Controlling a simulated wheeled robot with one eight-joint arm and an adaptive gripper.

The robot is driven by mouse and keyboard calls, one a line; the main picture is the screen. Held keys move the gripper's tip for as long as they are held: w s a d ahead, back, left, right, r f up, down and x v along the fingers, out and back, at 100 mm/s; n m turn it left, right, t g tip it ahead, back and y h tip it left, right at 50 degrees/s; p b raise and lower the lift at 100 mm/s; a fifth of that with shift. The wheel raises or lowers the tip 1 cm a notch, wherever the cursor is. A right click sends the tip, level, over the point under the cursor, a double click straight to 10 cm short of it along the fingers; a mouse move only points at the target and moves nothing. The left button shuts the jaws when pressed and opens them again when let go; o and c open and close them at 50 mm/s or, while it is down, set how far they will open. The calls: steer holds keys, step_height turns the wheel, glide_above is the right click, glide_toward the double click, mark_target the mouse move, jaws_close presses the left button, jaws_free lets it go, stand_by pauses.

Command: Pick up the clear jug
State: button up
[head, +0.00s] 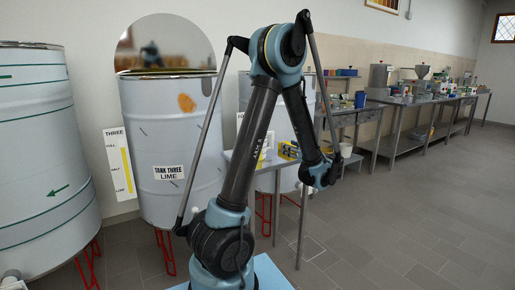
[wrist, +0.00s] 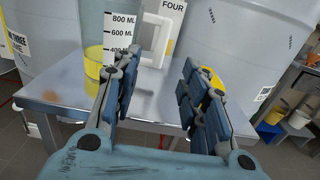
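The clear jug (wrist: 120,48) stands on a small metal table (wrist: 60,88) in the wrist view, with printed marks of 800, 600 and 400 ML. A pale squared loop (wrist: 167,22), apparently its handle, shows to its right. My gripper (wrist: 160,64) is open and empty, its fingers pointing toward the jug and handle. The left finger overlaps the jug's lower right part and hides some of it. I cannot tell whether they touch. In the head view my gripper (head: 320,178) is beside the small table (head: 268,160); my arm hides much of the tabletop.
A yellow item (wrist: 212,76) lies behind the right finger. Large tanks stand behind the table, including tank three (head: 150,125). A long workbench (head: 400,100) with equipment runs along the right wall. The tiled floor (head: 430,200) at right is clear.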

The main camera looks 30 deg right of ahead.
mark_target(273, 140)
steer(key=w, duration=1)
steer(key=shift+a, duration=0.3)
steer(key=shift+w+a+f, duration=0.1)
steer(key=shift+w, duration=1.25)
steer(key=shift+w+f, duration=0.1)
steer(key=shift+w, duration=1.2)
jaws_close()
